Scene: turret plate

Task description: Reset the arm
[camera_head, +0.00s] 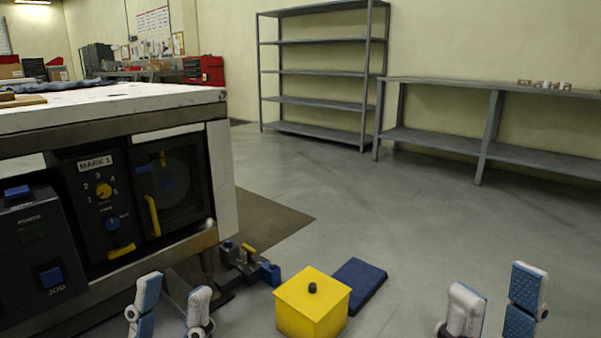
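My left gripper (172,296) is at the bottom left of the head view, its two white and blue fingers apart with nothing visible between them. My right gripper (494,298) is at the bottom right, its fingers also apart and empty. Both are in front of the floor, and their lower parts are cut off by the picture edge. A dark control machine (130,190) labelled MARK 1 stands at the left, with a yellow knob, a yellow handle (153,215) and a dark round plate (175,185). Neither gripper visibly touches it.
A yellow box (313,300) with a black knob is at the lower middle between my grippers, beside a blue block (357,283). A dark device (245,264) with blue and yellow parts lies left of it. Grey shelving (320,72) and a bench (480,85) line the back wall. The middle floor is clear.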

